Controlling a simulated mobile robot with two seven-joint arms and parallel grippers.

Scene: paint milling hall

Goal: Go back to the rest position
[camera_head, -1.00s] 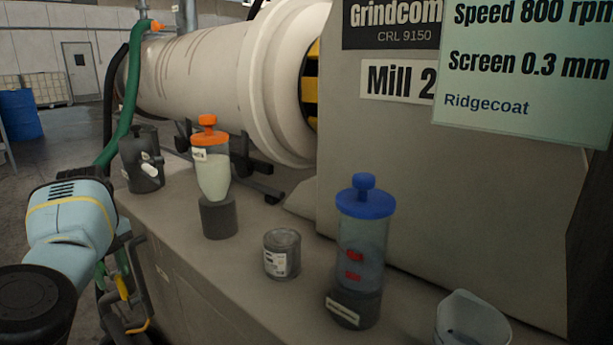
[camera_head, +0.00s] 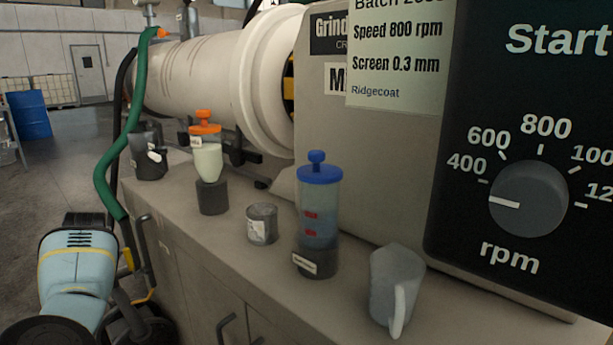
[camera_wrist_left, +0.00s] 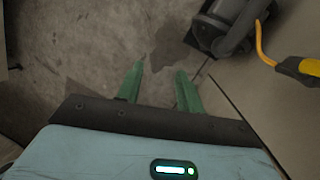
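My left arm comes in at the lower left of the head view, with its light-blue wrist beside the front of the bench. Its fingertips are hidden there. In the left wrist view the two green fingers of my left gripper (camera_wrist_left: 160,68) stand apart with nothing between them, above the bare concrete floor. My right gripper is in neither view.
The bench (camera_head: 225,233) bears a dark jug (camera_head: 149,165), an orange-lidded vessel (camera_head: 207,163), a grey can (camera_head: 262,225), a blue-lidded vessel (camera_head: 319,215) and a clear jug (camera_head: 393,285). A green hose (camera_head: 108,200) hangs near my left arm. The rpm dial (camera_head: 530,200) points near 400.

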